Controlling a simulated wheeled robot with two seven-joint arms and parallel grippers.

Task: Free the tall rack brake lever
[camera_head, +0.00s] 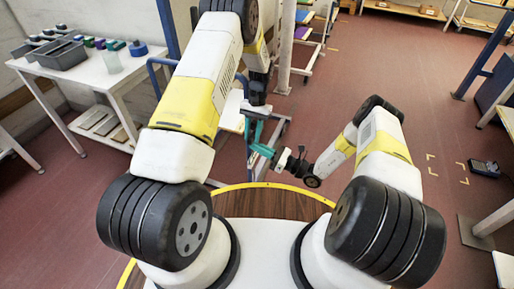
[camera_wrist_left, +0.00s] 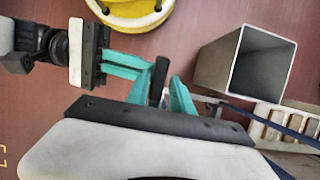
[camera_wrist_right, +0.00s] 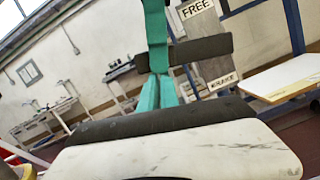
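My left gripper (camera_wrist_left: 165,92) has teal fingers either side of a short dark bar (camera_wrist_left: 158,80) in the left wrist view. The bar may be the brake lever's handle; I cannot tell whether they clamp it. My right gripper (camera_wrist_left: 145,70) comes in from the left there, its teal fingers close together and pointing at the same spot. In the head view the right gripper (camera_head: 262,150) is just below the left gripper (camera_head: 252,125). A grey plate (camera_wrist_right: 203,40) with FREE above and BRAKE below stands beyond the right fingers (camera_wrist_right: 160,85). The lever is largely hidden.
A grey square tube (camera_wrist_left: 250,65) is close to the right of my left fingers. A white table (camera_head: 100,75) with bins stands at left. A blue-framed shelf (camera_wrist_right: 285,80) is right of the plate. Red floor (camera_head: 370,60) is open ahead and right.

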